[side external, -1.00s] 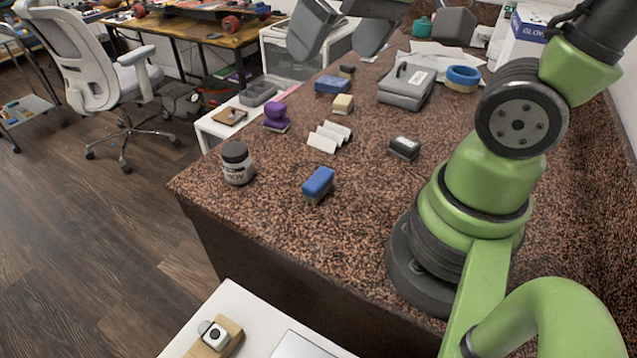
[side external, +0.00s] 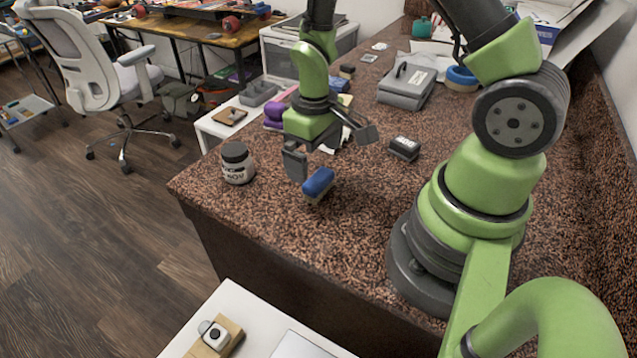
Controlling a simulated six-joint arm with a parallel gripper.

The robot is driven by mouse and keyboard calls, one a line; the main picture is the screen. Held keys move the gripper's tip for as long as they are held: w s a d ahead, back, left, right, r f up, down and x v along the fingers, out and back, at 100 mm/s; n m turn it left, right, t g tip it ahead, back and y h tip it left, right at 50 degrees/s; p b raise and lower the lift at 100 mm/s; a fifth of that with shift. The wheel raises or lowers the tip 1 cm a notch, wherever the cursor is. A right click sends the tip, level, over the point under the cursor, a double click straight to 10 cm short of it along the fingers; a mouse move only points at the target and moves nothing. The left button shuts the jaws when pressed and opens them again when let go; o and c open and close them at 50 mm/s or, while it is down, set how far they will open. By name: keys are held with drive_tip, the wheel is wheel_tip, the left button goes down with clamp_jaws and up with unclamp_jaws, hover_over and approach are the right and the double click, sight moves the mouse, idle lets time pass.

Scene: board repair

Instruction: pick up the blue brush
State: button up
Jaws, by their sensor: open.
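The blue brush (side external: 318,184) lies on the speckled brown countertop (side external: 260,225), towards its front edge. It has a blue top and a paler strip under it. My gripper (side external: 331,151) points down just behind and above the brush. Its two dark jaws are spread wide with nothing between them. The left jaw shows close beside the brush's upper left end; I cannot tell whether it touches. The right jaw is higher and to the right of the brush.
A jar with a dark lid (side external: 237,162) stands left of the brush. A small dark box (side external: 404,148) lies to the right. A purple object (side external: 274,115) and white pieces, partly hidden, are behind my gripper. A grey case (side external: 406,86) lies farther back. The counter in front is clear.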

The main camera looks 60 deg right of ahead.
sight(313, 175)
drive_tip(key=shift+w+d+f, duration=0.1)
drive_tip(key=shift+w+f, duration=0.1)
drive_tip(key=shift+f, duration=1.4)
drive_tip(key=shift+w+d+f, duration=0.1)
drive_tip(key=shift+w+f, duration=0.1)
drive_tip(key=shift+f, duration=1.35)
drive_tip(key=c, duration=0.9)
